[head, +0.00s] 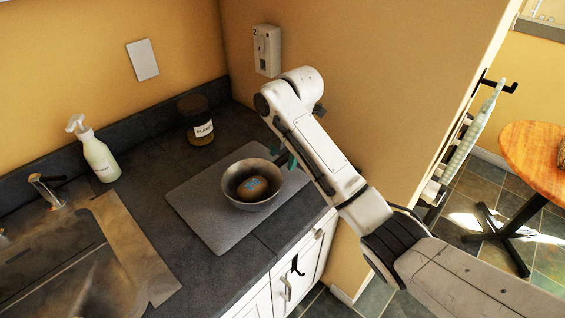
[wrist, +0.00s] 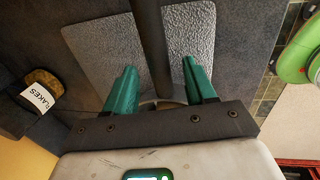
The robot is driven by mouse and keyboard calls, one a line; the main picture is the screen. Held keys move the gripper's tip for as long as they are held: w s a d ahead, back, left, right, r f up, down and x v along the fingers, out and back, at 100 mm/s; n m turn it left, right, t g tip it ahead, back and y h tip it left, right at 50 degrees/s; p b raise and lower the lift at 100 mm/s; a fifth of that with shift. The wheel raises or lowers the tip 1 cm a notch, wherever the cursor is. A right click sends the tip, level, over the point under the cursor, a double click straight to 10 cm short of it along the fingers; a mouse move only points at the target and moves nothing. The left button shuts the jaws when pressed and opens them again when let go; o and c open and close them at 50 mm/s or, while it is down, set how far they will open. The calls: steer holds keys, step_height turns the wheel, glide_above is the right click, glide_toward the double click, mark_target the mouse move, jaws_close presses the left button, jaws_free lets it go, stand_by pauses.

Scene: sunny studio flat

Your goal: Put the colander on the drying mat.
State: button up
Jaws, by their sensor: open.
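The colander (head: 238,198), a grey metal bowl, stands upright on the drying mat (head: 206,226), a flat grey rectangle on the dark counter. A brown rounded thing with a blue mark (head: 252,188) lies inside it. My gripper (head: 287,158) is at the colander's right, partly hidden by my arm; I cannot tell whether it touches the rim. In the wrist view my gripper's teal fingers (wrist: 160,66) are apart. A dark bar runs between them, and a small piece of pale rim shows low between them. The mat (wrist: 98,42) lies beyond the fingers.
A dark jar labelled FLAKES (head: 197,122) stands behind the mat. The wall stands close behind my arm. A round wooden table (head: 535,165) is far right.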

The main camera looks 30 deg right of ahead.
step_height(320, 180, up, 8)
steer(key=s+p, duration=0.1)
steer(key=p, duration=0.1)
steer(key=shift+s+d+r, duration=0.15)
steer(key=shift+s+d, duration=0.15)
stand_by(0.4)
